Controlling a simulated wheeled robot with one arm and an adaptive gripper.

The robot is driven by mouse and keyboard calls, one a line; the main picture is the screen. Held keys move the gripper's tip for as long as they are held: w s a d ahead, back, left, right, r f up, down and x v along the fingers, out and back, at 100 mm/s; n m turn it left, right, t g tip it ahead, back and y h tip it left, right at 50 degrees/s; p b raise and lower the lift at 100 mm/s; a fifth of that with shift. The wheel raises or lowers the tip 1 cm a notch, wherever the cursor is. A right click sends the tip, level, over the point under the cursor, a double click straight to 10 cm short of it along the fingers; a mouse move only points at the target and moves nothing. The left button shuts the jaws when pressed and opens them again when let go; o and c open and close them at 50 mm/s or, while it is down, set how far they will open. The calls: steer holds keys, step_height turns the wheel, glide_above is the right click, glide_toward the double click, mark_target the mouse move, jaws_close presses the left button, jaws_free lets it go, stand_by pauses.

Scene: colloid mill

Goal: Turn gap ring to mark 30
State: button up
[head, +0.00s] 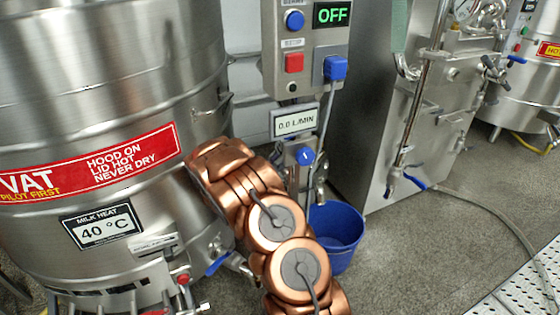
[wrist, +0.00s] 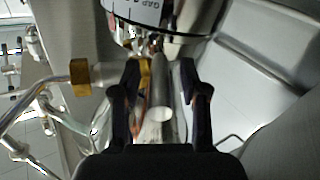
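The gap ring (wrist: 138,10) shows at the top of the wrist view. It is a pale band with dark scale marks and the letters "GAP", cut off by the picture edge. The mark numbers are not readable. A shiny metal bar (wrist: 160,96) with a rounded end extends from below the ring toward me. My gripper (wrist: 160,68) has its two black fingers apart, one on either side of this bar. Space shows between bar and fingers; contact is not clear. In the head view the ring and gripper are not visible; my copper arm is in front.
In the wrist view, a metal pipe with a brass fitting (wrist: 80,78) lies left and a pale panel (wrist: 265,60) right. In the head view, a steel vat (head: 110,110) stands left, a control box (head: 305,70) reads OFF, and a blue bucket (head: 338,232) stands on the floor.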

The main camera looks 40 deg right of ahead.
jaws_close()
stand_by(0.4)
steer(key=s+n+t, duration=0.1)
steer(key=s+d+n+t+y, duration=0.1)
steer(key=s+d+n+t, duration=0.1)
steer(key=s+t, duration=0.1)
steer(key=shift+r+y, duration=0.1)
steer(key=shift+y, duration=0.3)
steer(key=shift+a, duration=0.1)
steer(key=shift+o, duration=0.3)
jaws_free()
steer(key=shift+w+a, duration=0.15)
